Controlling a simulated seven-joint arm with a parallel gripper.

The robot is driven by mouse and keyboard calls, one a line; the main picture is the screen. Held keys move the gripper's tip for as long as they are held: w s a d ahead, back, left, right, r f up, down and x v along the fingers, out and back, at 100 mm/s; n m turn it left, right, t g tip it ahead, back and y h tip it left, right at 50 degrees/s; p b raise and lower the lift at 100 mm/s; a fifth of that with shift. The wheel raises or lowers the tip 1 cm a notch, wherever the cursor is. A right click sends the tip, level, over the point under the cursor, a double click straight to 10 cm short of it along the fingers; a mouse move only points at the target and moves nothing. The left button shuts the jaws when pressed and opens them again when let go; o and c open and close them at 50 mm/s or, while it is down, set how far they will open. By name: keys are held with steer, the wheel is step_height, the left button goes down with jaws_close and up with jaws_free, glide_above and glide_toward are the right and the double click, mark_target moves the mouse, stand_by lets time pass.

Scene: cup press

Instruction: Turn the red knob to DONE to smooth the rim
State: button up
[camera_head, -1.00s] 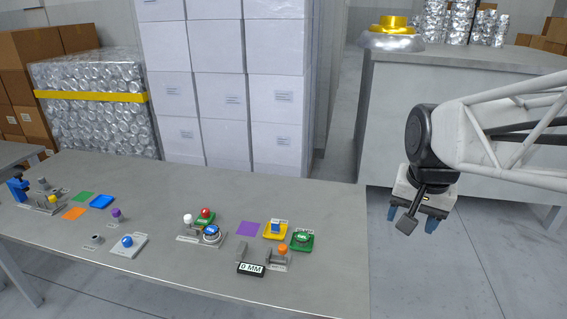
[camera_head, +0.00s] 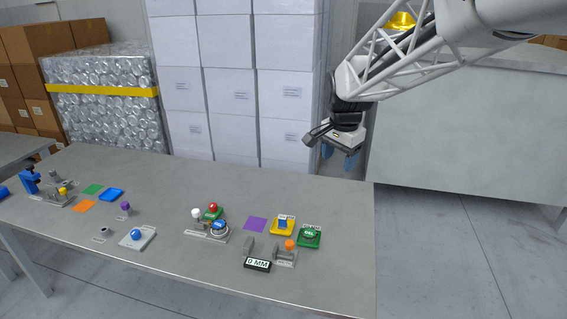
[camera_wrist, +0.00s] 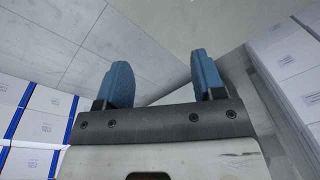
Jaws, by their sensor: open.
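The red knob (camera_head: 213,207) is a small red ball on the station in the middle of the table. It stands beside a white ball knob (camera_head: 196,213), a green part (camera_head: 213,215) and a blue-topped round piece (camera_head: 219,226). The lettering near the knob is too small to read. My gripper (camera_head: 338,158) is in the air above the table's back right edge, well right of and higher than the red knob. Its blue fingers are apart and empty, as the wrist view (camera_wrist: 160,82) also shows. The wrist view shows no knob.
Right of the station lie a purple square (camera_head: 256,225), a yellow tray (camera_head: 283,226), a green tray (camera_head: 309,237) and a gauge marked 0 MM (camera_head: 258,265) beside an orange knob (camera_head: 290,244). White boxes (camera_head: 235,95) stack behind the table (camera_head: 340,205). The table's right end is bare.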

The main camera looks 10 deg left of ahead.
steer(key=w+a+f+m, duration=0.2)
steer(key=w+a+f, duration=0.3)
steer(key=w+a, duration=0.5)
steer(key=m+g, duration=0.1)
steer(key=m, duration=0.4)
glide_above(213, 204)
steer(key=f, duration=2.4)
steer(key=shift+s+d+f, duration=0.1)
steer(key=shift+d+f, duration=0.05)
steer(key=shift+d, duration=0.05)
steer(key=shift+a+f, duration=0.25)
steer(key=shift+a, duration=0.05)
steer(key=shift+f, duration=0.15)
steer(key=shift+f, duration=3.75)
steer(key=shift+c, duration=0.2)
